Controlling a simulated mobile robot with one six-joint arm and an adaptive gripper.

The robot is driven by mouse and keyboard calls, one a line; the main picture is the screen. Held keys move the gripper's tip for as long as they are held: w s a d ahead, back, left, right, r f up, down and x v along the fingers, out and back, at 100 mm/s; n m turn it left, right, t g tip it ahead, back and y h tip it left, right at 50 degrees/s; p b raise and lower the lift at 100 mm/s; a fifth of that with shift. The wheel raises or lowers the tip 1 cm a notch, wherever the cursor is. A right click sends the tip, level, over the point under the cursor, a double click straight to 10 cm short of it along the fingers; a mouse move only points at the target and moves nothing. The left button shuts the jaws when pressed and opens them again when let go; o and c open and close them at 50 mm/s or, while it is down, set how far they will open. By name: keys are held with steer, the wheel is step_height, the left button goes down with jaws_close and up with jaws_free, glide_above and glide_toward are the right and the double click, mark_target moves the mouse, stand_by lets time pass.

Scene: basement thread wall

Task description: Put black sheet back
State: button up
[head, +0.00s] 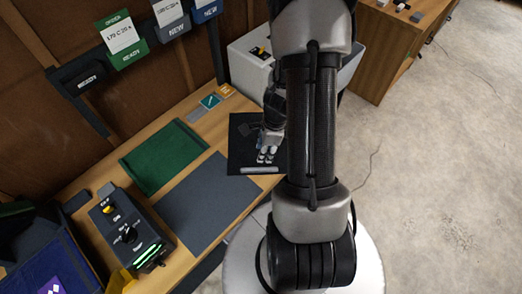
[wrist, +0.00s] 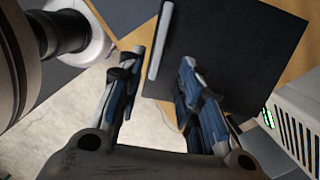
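The black sheet (head: 240,150) lies flat on the wooden table at its right part, with a light grey strip along its near edge. It also shows in the wrist view (wrist: 225,45), with the strip (wrist: 161,40) along its left edge. My gripper (head: 267,156) is over the sheet near the strip. In the wrist view my gripper (wrist: 158,66) is open and empty, one finger to each side of the strip's line. I cannot tell how high it is above the sheet. A black wall pocket (head: 75,76) marked READY hangs at left, with no card showing in it.
Green (head: 125,45), grey (head: 172,27) and blue (head: 206,10) pockets hang on the wall. A green mat (head: 163,157) and a dark grey mat (head: 208,203) lie on the table. A control box (head: 125,232) stands at left, a white machine (head: 250,62) behind the sheet.

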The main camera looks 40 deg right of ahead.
steer(key=w+a+r+n+t, duration=0.1)
steer(key=w+a+r+n, duration=0.1)
steer(key=a+r+n, duration=0.6)
steer(key=w+a+r+n+t, duration=0.1)
steer(key=a+r+n, duration=0.35)
steer(key=r, duration=0.75)
steer(key=s+a+r+n+t+h, duration=0.1)
steer(key=s+a+r+n, duration=0.6)
steer(key=s+r+n, duration=0.4)
steer(key=shift+s+r+n, duration=0.25)
steer(key=shift+r+n, duration=0.15)
steer(key=shift+n, duration=0.85)
step_height(320, 180, down, 6)
steer(key=b, duration=0.5)
steer(key=shift+r, duration=0.25)
